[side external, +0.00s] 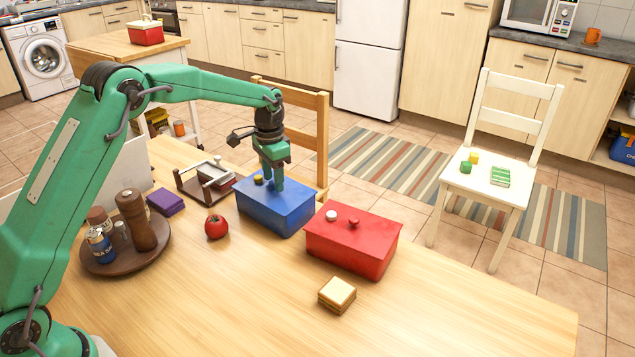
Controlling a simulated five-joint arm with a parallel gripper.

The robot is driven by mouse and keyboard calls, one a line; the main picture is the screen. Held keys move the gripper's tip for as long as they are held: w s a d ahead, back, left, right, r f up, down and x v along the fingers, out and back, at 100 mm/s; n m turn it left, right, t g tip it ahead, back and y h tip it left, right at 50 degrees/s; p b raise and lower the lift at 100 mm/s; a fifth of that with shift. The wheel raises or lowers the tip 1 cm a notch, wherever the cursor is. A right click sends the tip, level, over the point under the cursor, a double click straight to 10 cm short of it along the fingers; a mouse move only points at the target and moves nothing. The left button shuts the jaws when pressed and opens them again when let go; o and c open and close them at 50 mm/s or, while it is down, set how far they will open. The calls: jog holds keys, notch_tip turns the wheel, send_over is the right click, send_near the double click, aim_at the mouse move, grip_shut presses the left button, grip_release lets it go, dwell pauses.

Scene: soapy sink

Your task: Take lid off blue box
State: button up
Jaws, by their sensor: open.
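The blue box (268,216) stands on the wooden table, left of a red box. Its blue lid (291,197) is on it, with a small yellow knob (258,179) on top. My gripper (276,187) is above the lid, pointing down, with its fingertips at or just over the lid's top, right of the yellow knob. It is open and holds nothing that I can see. Whether the fingers touch the lid, or have a second knob between them, I cannot tell.
The red box (350,246) with two knobs stands close at the right. A tomato (216,227), a napkin holder (205,181) and a round tray (112,266) with shakers are at the left. A sandwich (337,295) lies in front. The table's right front is clear.

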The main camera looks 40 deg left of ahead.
jog(key=shift+f, duration=0.3)
grip_shut()
dwell(0.3)
jog(key=shift+r, duration=0.1)
jog(key=shift+r, duration=0.8)
notch_tip(320, 180, up, 2)
jog(key=shift+r, duration=0.15)
jog(key=s+d+r, duration=0.5)
jog(key=d+r, duration=0.2)
jog(key=d, duration=0.3)
jog(key=shift+s+d, duration=0.15)
jog(key=shift+s, duration=0.1)
